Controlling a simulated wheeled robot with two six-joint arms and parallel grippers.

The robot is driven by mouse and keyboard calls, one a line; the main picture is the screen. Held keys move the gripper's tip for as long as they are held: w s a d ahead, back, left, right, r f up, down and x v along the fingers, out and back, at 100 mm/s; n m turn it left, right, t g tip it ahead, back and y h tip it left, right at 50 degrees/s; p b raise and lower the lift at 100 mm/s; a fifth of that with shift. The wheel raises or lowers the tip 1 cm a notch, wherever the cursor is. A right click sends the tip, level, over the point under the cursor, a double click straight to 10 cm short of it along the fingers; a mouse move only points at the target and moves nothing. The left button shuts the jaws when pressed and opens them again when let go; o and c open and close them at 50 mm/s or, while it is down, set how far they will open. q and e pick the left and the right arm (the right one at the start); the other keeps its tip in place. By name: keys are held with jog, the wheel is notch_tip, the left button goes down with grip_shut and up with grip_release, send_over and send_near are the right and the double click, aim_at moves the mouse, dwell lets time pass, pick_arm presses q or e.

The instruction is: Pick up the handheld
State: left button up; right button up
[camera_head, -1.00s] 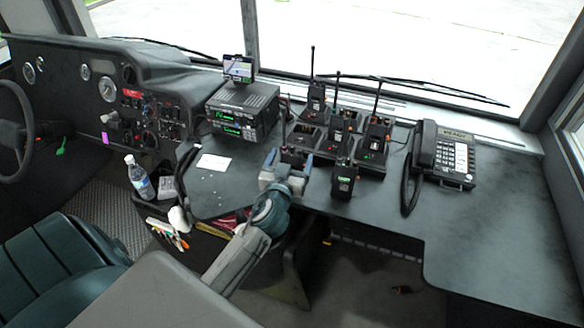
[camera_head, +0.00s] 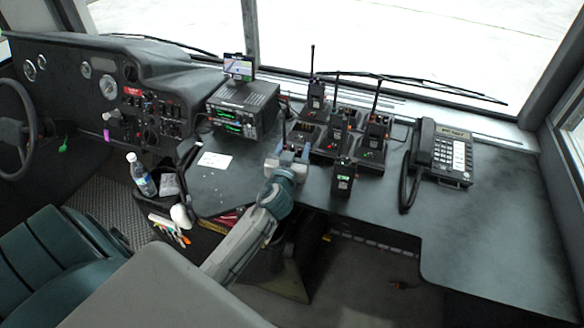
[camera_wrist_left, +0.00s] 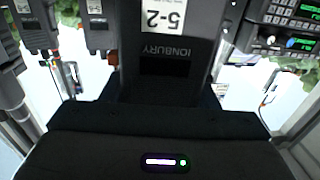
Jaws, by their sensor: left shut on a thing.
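A dark handheld radio (camera_wrist_left: 172,45) with a white "5-2" label and the word IONBURY fills the upper middle of the left wrist view. My left gripper (camera_head: 289,155) is shut on it at the near left of the radio group in the head view. The arm and jaws hide most of this radio there; a thin antenna rises above them. I cannot tell whether its base still touches the dash. My right gripper is in neither view.
Several handhelds stand in chargers (camera_head: 332,143) just right of the gripper. Another handheld with a green screen (camera_head: 343,178) stands at the front. A desk phone (camera_head: 443,155) is further right, and a radio console (camera_head: 242,107) with a small screen is left. The dash at right is bare.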

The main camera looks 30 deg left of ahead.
pick_arm(q)
jog(key=shift+r, duration=0.2)
jog(key=shift+r, duration=1.55)
jog(key=s+r+b, duration=0.1)
jog(key=s+b, duration=0.4)
jog(key=s, duration=1.1)
jog(key=shift+a+r, duration=0.2)
jog(key=shift+r, duration=0.1)
